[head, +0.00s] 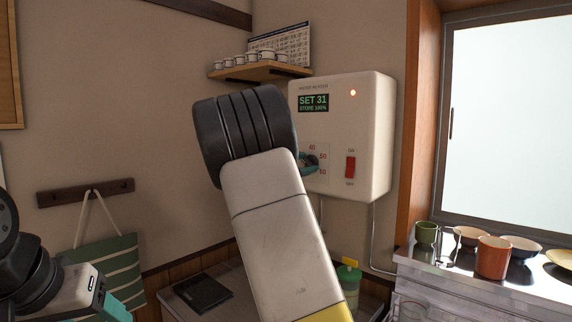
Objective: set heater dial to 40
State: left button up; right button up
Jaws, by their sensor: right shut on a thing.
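The white water heater (376,135) hangs on the wall right of centre. Its green display (313,103) reads SET 31, with a second line that looks like STORE 100%. The dial (304,161) sits below the display, with red numbers beside it; 50 and 60 are roughly legible. My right forearm and wrist hide most of the dial and its pointer. My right gripper (311,163) shows only as a bit of teal at the dial, shut on it. My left gripper (116,309) shows only in part at the bottom left, away from the heater; its fingertips are out of frame.
A red switch (350,167) is right of the dial. A wooden shelf (262,72) with several white cups is above left. Bowls and an orange cup (492,258) stand on the counter at right.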

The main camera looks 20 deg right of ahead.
jog(key=m, duration=0.5)
jog(key=shift+s+f, duration=0.1)
jog(key=shift+f, duration=0.05)
jog(key=m, duration=0.5)
jog(key=shift+f, duration=0.1)
dwell(0.5)
jog(key=o, duration=1.4)
jog(key=shift+c, duration=0.2)
jog(key=v, duration=0.7)
jog(key=shift+s+a, duration=0.25)
